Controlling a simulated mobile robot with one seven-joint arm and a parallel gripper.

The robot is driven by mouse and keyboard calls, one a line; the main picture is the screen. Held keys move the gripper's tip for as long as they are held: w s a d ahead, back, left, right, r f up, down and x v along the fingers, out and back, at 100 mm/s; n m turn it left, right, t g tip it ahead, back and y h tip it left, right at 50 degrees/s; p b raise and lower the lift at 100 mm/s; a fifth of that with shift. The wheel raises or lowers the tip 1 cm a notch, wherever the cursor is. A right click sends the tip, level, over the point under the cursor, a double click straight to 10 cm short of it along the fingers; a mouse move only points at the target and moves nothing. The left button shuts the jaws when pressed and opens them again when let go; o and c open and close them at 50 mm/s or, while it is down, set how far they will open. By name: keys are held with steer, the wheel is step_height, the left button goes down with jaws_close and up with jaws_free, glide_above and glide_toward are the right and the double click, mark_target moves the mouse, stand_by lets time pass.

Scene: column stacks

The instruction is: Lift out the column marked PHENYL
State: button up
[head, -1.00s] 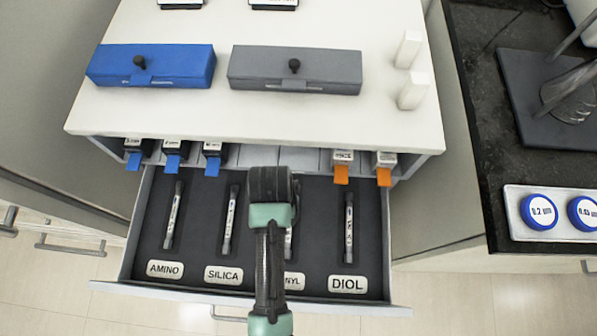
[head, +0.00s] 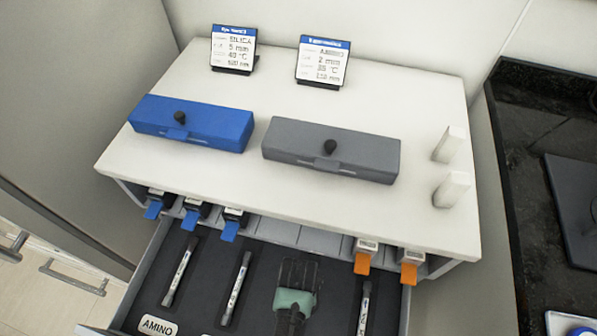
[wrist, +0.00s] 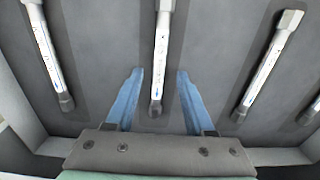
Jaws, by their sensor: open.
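Slim white columns with dark ends lie in the dark-lined open drawer. The PHENYL column's place is covered by my gripper (head: 297,283) in the head view, and its label is out of frame. In the wrist view a white column (wrist: 161,50) lies between my gripper's two blue fingers (wrist: 160,78), which are open, one on each side. Going by its place between its neighbours, this is the PHENYL column. Finger contact does not show, and its print is too small to read.
The SILICA column (head: 236,290) and the DIOL column (head: 364,308) lie on either side; the AMINO column (head: 180,272) is farther left. The cabinet top (head: 230,185), with a blue box (head: 190,122) and a grey box (head: 330,150), overhangs the drawer's back.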

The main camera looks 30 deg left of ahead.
step_height(320, 180, down, 3)
steer(key=shift+d+r, duration=0.1)
jaws_close()
stand_by(1.4)
